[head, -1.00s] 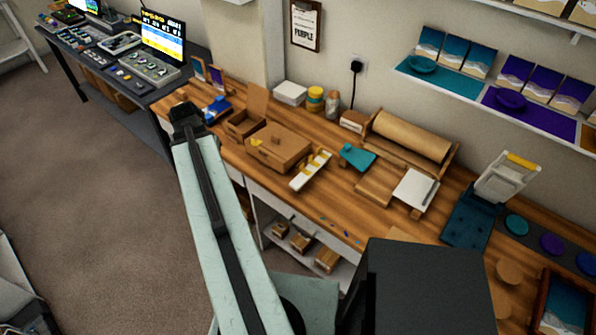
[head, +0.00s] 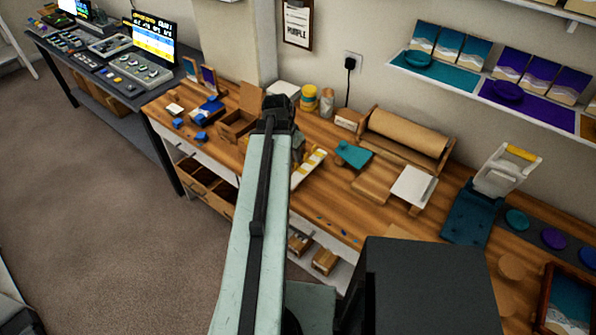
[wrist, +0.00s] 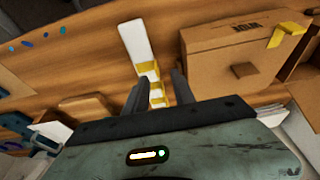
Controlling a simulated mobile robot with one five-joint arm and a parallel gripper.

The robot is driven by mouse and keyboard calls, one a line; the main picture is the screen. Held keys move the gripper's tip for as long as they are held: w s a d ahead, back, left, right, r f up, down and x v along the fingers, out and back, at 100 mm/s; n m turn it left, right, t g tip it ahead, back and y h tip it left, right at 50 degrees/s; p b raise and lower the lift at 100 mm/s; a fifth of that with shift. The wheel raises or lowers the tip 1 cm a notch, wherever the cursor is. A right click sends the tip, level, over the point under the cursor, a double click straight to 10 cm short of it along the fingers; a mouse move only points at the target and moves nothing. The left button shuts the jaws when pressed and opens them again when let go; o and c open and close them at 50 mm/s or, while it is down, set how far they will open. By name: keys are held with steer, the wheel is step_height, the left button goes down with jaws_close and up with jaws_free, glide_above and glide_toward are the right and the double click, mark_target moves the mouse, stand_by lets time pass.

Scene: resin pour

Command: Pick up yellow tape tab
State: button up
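A white strip (wrist: 136,45) with several yellow tape tabs (wrist: 148,69) lies on the wooden bench. In the head view the strip (head: 301,177) shows just right of my arm, its yellow tabs (head: 316,158) at the far end. My gripper (wrist: 159,82) is open and empty. In the wrist view its two fingers stand either side of the tabbed part of the strip; I cannot tell the height above it. In the head view my gripper (head: 278,108) is in front of the cardboard box and hides most of it.
The cardboard box (wrist: 215,60) stands beside the strip, with a yellow piece (wrist: 287,34) on it. The bench front (head: 330,205) is mostly clear.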

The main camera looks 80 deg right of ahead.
steer(key=b+x, duration=0.4)
steer(key=x, duration=0.1)
steer(key=shift+s+a+f, duration=0.1)
steer(key=shift+a, duration=0.1)
steer(key=shift+r, duration=0.2)
jaws_close()
steer(key=shift+r, duration=0.1)
step_height(320, 180, up, 10)
steer(key=p, duration=1)
